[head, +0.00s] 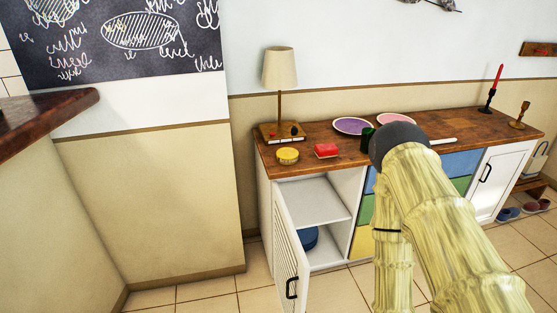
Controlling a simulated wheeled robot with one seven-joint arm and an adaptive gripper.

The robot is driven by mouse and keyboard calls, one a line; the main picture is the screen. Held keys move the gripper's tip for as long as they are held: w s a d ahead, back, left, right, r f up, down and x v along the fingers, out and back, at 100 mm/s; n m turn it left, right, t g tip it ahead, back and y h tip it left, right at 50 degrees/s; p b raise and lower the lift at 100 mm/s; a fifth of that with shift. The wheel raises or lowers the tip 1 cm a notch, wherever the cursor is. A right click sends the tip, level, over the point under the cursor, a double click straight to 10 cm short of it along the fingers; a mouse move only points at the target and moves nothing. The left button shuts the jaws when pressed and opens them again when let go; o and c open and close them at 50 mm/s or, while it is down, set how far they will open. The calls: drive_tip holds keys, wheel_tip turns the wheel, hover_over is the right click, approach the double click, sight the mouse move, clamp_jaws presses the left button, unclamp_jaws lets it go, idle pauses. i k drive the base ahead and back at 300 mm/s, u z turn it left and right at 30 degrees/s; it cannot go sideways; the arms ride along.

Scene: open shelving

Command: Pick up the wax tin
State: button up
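A round yellow tin (287,155), which looks like the wax tin, sits flat on the wooden top of the sideboard (345,165), near its left front edge. It stands in front of the lamp and left of a red block-like item (326,150). Nothing touches the tin. My arm reaches in from the lower right, over the middle of the sideboard, well to the right of the tin. My gripper's fingers do not show; the arm hides whatever lies beyond its dark rounded joint.
A lamp (279,70) stands behind the tin. A purple plate (352,126), a pink plate (396,119) and a dark green item (367,140) are farther right. Candlesticks (490,99) stand at the right end. A slatted cabinet door (289,255) hangs open. A dark wooden counter (45,118) juts in at left.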

sight(284, 155)
drive_tip(key=u, duration=0.5)
drive_tip(key=k, duration=1.2)
drive_tip(key=i, duration=0.4)
drive_tip(key=z, duration=0.75)
drive_tip(key=i, duration=1.3)
drive_tip(key=u, duration=0.65)
